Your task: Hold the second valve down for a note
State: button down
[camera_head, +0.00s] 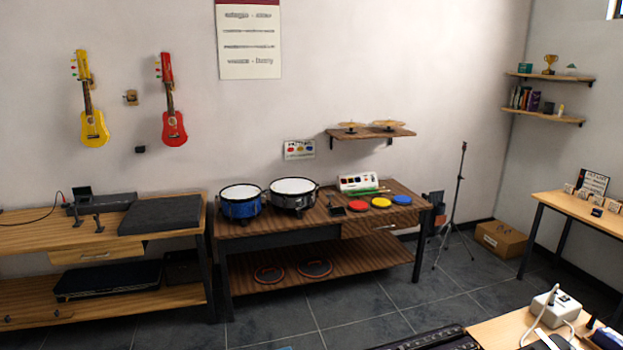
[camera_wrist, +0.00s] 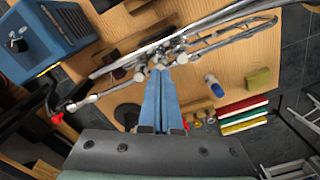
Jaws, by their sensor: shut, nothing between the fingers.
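A silver trumpet (camera_wrist: 222,32) lies across the wooden table (camera_wrist: 219,62) in the wrist view, running from lower left to upper right. Pale round valve caps (camera_wrist: 182,58) show in a cluster at its middle. My gripper (camera_wrist: 161,72) has its two blue fingers together, with nothing between them. The fingertips overlap the valve cluster in the picture, over or at its middle cap. I cannot tell whether they touch it or whether any valve is pressed. The fingers hide part of the valve block. Neither trumpet nor gripper shows in the head view.
Right of my fingers are a blue-and-white bottle (camera_wrist: 214,86), an olive block (camera_wrist: 258,80) and red, yellow and green strips (camera_wrist: 243,118). A blue box (camera_wrist: 52,42) stands at upper left. The head view shows a drum bench (camera_head: 275,228) by the wall.

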jog(key=shift+f, duration=0.1)
jog(key=shift+f+b, duration=1)
jog(key=shift+f, duration=0.55)
jog(key=shift+r, duration=0.1)
dwell(0.4)
notch_tip(320, 180, up, 7)
jog(key=p, duration=0.7)
dwell(0.4)
